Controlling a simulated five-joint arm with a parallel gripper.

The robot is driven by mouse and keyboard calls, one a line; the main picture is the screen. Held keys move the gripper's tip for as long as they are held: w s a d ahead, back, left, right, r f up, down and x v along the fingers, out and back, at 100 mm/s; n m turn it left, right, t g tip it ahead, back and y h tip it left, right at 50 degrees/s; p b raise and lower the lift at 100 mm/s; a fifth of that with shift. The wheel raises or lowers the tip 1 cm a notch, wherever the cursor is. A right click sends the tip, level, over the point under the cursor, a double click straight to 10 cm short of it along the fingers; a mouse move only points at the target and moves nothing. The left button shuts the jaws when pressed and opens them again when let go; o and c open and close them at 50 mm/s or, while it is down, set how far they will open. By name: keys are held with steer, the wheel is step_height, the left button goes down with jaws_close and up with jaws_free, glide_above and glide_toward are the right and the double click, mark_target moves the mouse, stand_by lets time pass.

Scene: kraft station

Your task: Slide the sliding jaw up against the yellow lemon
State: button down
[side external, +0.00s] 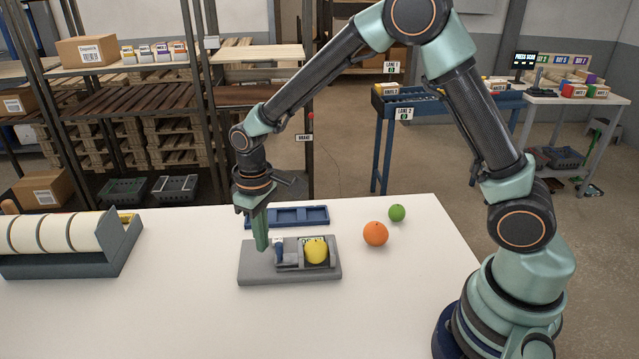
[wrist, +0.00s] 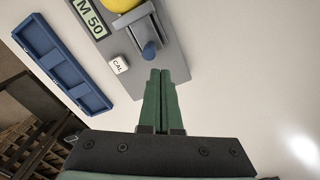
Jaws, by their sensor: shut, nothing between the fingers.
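The grey vise-like fixture (side external: 257,275) lies on the white table, and its body also shows in the wrist view (wrist: 178,60). The yellow lemon (side external: 316,251) rests in it toward the right; its edge shows at the top of the wrist view (wrist: 120,4). The grey sliding jaw (side external: 291,255) with a blue knob (side external: 279,250) stands left of the lemon. I cannot tell whether jaw and lemon touch. My gripper (side external: 262,248) points down over the fixture's left end, left of the knob. In the wrist view its green fingertips (wrist: 160,71) are together and empty, just short of the knob (wrist: 149,50).
A blue tray (side external: 300,216) lies behind the fixture. An orange (side external: 376,234) and a green fruit (side external: 397,213) sit to the right. A roll dispenser (side external: 75,262) stands at the left. A small CAL block (wrist: 119,65) is beside the jaw. The front table is clear.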

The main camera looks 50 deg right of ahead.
steer(key=shift+r, duration=1.85)
steer(key=s+d+r+m+t, duration=0.1)
steer(key=s+d+r+t, duration=0.1)
steer(key=s+d+r, duration=0.3)
steer(key=s+d+r+m+t, duration=0.2)
steer(key=s+d+r, duration=0.3)
steer(key=s+r, duration=0.3)
steer(key=shift+s+r+t, duration=0.25)
steer(key=shift+r+t, duration=0.4)
steer(key=shift+t, duration=0.15)
